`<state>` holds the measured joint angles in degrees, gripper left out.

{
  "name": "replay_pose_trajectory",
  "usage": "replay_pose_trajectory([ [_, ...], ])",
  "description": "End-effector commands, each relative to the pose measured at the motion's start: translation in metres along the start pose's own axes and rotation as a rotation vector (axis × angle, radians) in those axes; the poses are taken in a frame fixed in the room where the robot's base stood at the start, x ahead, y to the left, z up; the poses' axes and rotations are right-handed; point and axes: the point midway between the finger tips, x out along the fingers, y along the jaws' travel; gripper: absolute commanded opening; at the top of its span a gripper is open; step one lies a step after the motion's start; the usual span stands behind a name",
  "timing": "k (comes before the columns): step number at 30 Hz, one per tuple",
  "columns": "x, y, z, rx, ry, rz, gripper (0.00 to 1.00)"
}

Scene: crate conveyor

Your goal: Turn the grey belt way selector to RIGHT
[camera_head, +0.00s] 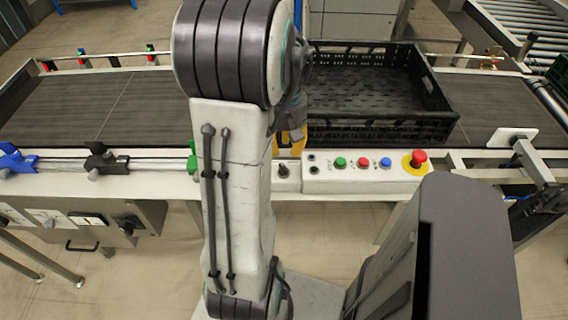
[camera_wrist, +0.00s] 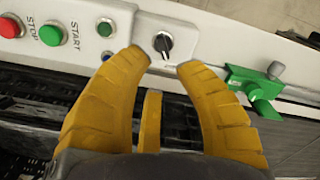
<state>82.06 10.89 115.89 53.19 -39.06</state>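The selector (camera_wrist: 163,44) is a small dark grey-black knob with a pale pointer line, on a light panel plate at the top middle of the wrist view. It also shows in the head view (camera_head: 283,170), just right of my arm. I cannot read a label for its position. My gripper (camera_wrist: 162,61) has yellow fingers spread open, with the tips either side of and just short of the knob in the picture. I see no contact. In the head view only a bit of yellow finger (camera_head: 291,141) shows; my arm hides the rest.
A black crate (camera_head: 385,127) sits on the dark belt (camera_head: 120,105) beyond the panel. The panel carries green (camera_head: 340,162), red (camera_head: 363,161) and blue (camera_head: 385,162) buttons and a red emergency stop (camera_head: 418,158). A green clamp (camera_wrist: 252,84) stands close to my right finger in the wrist view.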

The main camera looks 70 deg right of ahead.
Motion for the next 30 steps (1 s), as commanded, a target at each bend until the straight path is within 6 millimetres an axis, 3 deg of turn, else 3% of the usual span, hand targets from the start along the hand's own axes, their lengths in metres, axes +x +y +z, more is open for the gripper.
replay_pose_trajectory([
  [18,0.063,0.0,0.0,-0.025,-0.002,-0.002,0.3],
  [30,0.073,0.0,0.0,-0.024,-0.001,-0.001,0.3],
])
